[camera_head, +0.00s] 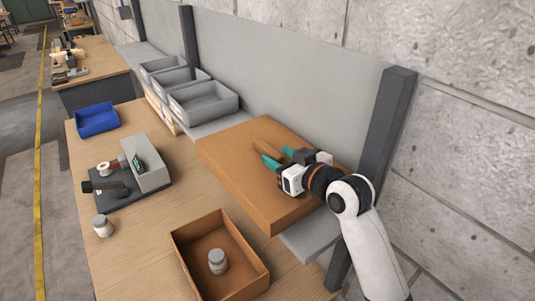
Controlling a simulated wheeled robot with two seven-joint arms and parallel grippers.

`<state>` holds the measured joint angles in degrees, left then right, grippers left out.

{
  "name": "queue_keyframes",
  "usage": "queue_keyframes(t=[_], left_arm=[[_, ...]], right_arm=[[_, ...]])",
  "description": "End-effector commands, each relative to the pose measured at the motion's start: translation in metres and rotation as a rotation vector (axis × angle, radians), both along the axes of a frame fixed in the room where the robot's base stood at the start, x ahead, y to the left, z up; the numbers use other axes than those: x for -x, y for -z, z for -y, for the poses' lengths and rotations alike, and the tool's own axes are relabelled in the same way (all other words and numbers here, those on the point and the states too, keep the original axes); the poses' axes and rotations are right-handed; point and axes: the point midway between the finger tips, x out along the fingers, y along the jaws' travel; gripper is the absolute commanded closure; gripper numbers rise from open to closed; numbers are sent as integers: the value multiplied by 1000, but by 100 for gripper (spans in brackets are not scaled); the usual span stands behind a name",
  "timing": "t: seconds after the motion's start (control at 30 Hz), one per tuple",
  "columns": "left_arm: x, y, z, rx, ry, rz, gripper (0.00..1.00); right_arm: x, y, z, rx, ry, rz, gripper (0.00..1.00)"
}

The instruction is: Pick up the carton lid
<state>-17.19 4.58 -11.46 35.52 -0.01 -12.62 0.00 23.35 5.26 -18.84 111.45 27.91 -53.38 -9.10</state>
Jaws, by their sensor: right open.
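The carton lid (235,160) is a large, flat orange-brown piece with a closed top, lying on a grey ledge along the wall. My right gripper (276,157), with green fingertips, is open over the lid's top. Whether the fingertips touch the lid is hard to tell. Dark brown marks, perhaps shadows, show on the lid just beyond the fingertips. The gripper and wrist hide part of the lid's right side. An open brown carton (250,281) stands on the wooden table in front, with a white-grey jar (217,262) upright inside. My left gripper is not in view.
On the table are a blue tray (97,119), a grey box-shaped device (147,165) on a dark base, and a small white jar (102,226). Grey bins (204,101) stand behind. A dark post (386,120) rises close to my right arm.

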Motion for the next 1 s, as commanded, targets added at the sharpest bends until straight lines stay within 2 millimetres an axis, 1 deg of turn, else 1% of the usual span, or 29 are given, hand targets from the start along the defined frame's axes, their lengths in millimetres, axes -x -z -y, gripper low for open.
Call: queue_keyframes(t=[0.1, 0.23, 0.4, 0.67, 0.7, 0.77, 0.9, 0.97, 1.0], left_arm=[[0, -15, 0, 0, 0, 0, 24], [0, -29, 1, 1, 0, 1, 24], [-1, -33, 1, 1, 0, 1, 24], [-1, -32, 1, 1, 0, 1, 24], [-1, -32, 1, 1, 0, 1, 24], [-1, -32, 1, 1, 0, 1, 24], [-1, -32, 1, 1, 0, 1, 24], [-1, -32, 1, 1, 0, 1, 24], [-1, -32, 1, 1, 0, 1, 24]], right_arm=[[-10, -4, -10, -2, -1, -3, 53], [-24, -2, -21, -1, -2, -3, 53], [-37, 4, -30, 0, -1, -1, 53], [-39, 6, -31, 1, -1, 0, 53], [-39, 6, -31, 1, -1, 0, 56], [-39, 6, -31, 1, -1, 0, 66], [-39, 6, -31, 1, -1, 0, 89], [-38, 6, -31, 1, -1, 0, 99], [-38, 6, -31, 1, -1, 0, 100]])
